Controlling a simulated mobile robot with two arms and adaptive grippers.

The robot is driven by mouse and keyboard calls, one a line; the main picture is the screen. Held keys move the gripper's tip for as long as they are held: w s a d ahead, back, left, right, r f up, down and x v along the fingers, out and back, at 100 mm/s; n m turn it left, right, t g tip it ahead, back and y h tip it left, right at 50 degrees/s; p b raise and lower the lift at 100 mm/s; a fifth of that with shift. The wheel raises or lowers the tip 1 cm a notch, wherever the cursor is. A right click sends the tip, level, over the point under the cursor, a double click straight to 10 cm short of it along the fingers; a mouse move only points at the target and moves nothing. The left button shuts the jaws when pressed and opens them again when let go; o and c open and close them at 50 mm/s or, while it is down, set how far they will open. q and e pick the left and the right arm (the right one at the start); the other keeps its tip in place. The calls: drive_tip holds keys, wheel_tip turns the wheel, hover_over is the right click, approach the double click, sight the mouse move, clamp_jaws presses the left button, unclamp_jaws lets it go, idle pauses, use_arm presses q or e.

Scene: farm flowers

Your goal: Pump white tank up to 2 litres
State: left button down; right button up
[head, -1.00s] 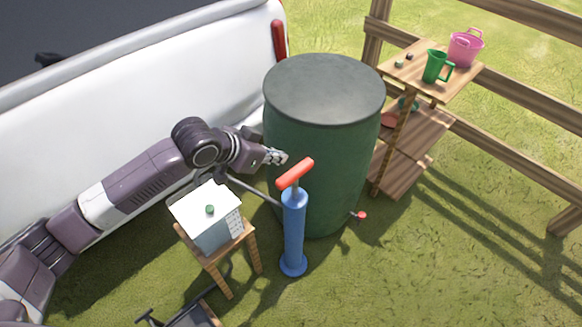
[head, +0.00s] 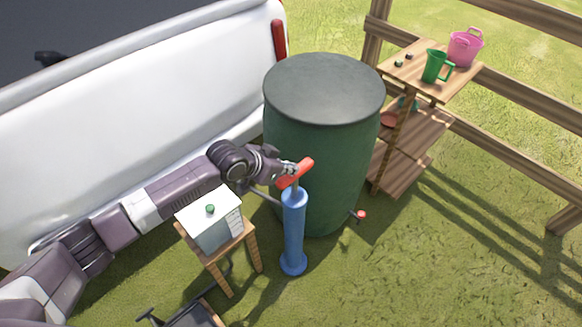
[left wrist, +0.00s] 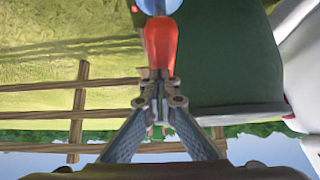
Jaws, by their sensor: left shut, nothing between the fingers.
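The white tank (head: 204,212) has a green cap and a scale of marks on its right side. It stands on a small wooden stool (head: 247,234). The blue pump (head: 294,235) stands upright on the grass to its right. The pump's red handle (head: 296,173) is a little above the pump body. My left gripper (head: 287,169) is shut and empty, right at the handle's left end. In the left wrist view the fingertips (left wrist: 158,88) overlap the near end of the red handle (left wrist: 160,42); I cannot tell if they touch. My right gripper is not in view.
A large dark green barrel (head: 322,150) with a red-handled tap (head: 361,214) stands right behind the pump. A white vehicle (head: 130,110) is at the left. A wooden shelf (head: 421,120) holds a green jug (head: 434,66) and pink bucket (head: 464,48). Grass at lower right is clear.

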sight(286, 179)
use_arm(q)
wheel_tip(286, 179, down, 9)
drive_tip(key=b, duration=0.5)
drive_tip(key=shift+s+f, duration=0.1)
drive_tip(key=shift+f, duration=0.05)
drive_tip(key=shift+a+f, duration=0.1)
drive_tip(key=shift+f, duration=0.2)
drive_tip(key=shift+s, duration=0.1)
wheel_tip(286, 179, up, 5)
drive_tip(key=p, duration=0.4)
drive_tip(key=shift+r, duration=0.1)
drive_tip(key=v, duration=0.7)
drive_tip(key=shift+s+a+r, duration=0.1)
drive_tip(key=shift+a+r, duration=0.1)
drive_tip(key=shift+a, duration=0.1)
drive_tip(key=shift+v, duration=0.8)
